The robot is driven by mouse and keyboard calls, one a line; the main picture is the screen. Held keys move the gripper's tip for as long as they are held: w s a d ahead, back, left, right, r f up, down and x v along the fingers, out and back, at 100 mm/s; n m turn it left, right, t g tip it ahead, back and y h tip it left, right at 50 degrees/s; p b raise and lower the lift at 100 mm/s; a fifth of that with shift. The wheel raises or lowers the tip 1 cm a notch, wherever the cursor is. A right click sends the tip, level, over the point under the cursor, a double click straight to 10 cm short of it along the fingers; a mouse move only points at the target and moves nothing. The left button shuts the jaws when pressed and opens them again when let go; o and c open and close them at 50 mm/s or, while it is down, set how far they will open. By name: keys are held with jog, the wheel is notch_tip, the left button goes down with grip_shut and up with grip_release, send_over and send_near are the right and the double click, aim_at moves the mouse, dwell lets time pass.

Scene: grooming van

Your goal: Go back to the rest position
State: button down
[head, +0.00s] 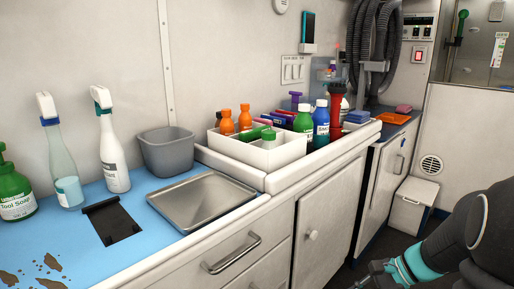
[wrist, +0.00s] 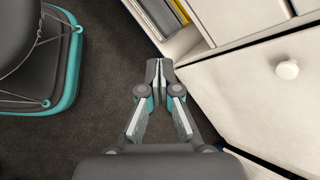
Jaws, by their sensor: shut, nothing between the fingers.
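My gripper (wrist: 159,75) is in the middle of the wrist view, its two fingertips together and nothing between them. It hangs over the dark floor (wrist: 100,140), beside the white cabinet front. In the head view my arm (head: 450,250) comes in at the lower right, low in front of the cabinets and apart from the counter. Only part of the gripper shows there, at the bottom edge.
A cabinet door with a round knob (wrist: 287,69) and an open shelf holding books or folders (wrist: 160,14) are close on the gripper's right. My base shows at the left. The counter carries a metal tray (head: 203,200), a grey bin (head: 166,152) and a white organizer (head: 258,155).

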jog(key=s+a+r+n+t+h, duration=0.1)
jog(key=s+a+r+n+h, duration=0.2)
jog(key=s+n, duration=0.4)
jog(key=s+a+r+n+t+h, duration=0.2)
jog(key=s+a+r+n+h, duration=0.2)
jog(key=s+r+n+h, duration=0.2)
notch_tip(320, 180, up, 3)
jog(key=shift+s+a+f+n, duration=0.2)
jog(key=shift+s+a+n, duration=0.1)
jog(key=shift+s+n, duration=0.8)
dwell(0.8)
